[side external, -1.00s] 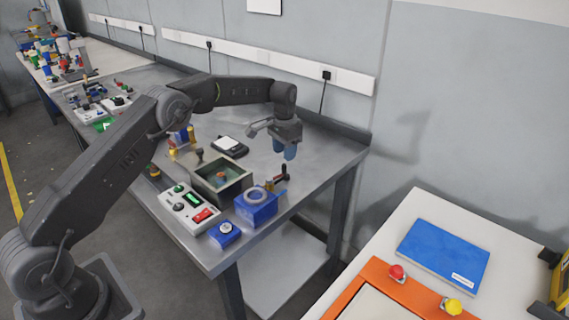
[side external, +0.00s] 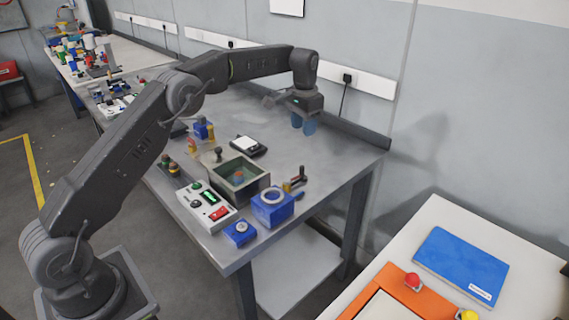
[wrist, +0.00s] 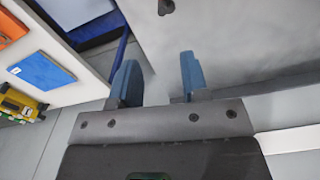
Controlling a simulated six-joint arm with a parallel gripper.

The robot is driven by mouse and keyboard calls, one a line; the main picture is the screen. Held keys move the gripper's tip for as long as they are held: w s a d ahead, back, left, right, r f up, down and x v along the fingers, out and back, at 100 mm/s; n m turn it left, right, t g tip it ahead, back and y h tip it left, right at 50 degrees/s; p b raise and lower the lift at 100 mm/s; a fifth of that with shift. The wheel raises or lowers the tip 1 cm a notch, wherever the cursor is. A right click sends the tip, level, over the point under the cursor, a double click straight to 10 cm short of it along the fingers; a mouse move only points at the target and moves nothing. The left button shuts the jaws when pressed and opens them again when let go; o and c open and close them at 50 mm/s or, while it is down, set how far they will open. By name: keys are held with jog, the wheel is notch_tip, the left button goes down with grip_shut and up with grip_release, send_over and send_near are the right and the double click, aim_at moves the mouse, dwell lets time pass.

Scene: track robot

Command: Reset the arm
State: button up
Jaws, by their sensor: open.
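My gripper (side external: 303,124) hangs above the back right part of the grey metal bench (side external: 340,165), with its blue fingers pointing down. In the wrist view the two blue fingers (wrist: 158,82) stand apart with nothing between them, so it is open and empty. My arm reaches across the bench with its elbow raised. The gripper is clear of the objects on the bench.
On the bench stand an open-topped box (side external: 237,180), a blue block with a ring (side external: 272,205), a white control box with a red switch (side external: 207,206), a small blue button box (side external: 240,233) and a small scale (side external: 248,146). A white table with a blue folder (side external: 460,264) is at right.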

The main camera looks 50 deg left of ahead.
jog(key=s+d+r+n+t, duration=0.1)
jog(key=s+d+r, duration=0.2)
jog(key=s+r, duration=0.5)
jog(key=s+d+r+t, duration=0.2)
jog(key=s+d+r, duration=0.1)
jog(key=s+r, duration=0.55)
jog(key=s+d+f+t, duration=0.1)
jog(key=s+f, duration=0.3)
jog(key=s, duration=0.7)
jog(key=s+d+f+t, duration=0.1)
jog(key=s+f, duration=0.3)
jog(key=s, duration=0.8)
jog(key=shift+d+n, duration=0.3)
jog(key=shift+n, duration=0.1)
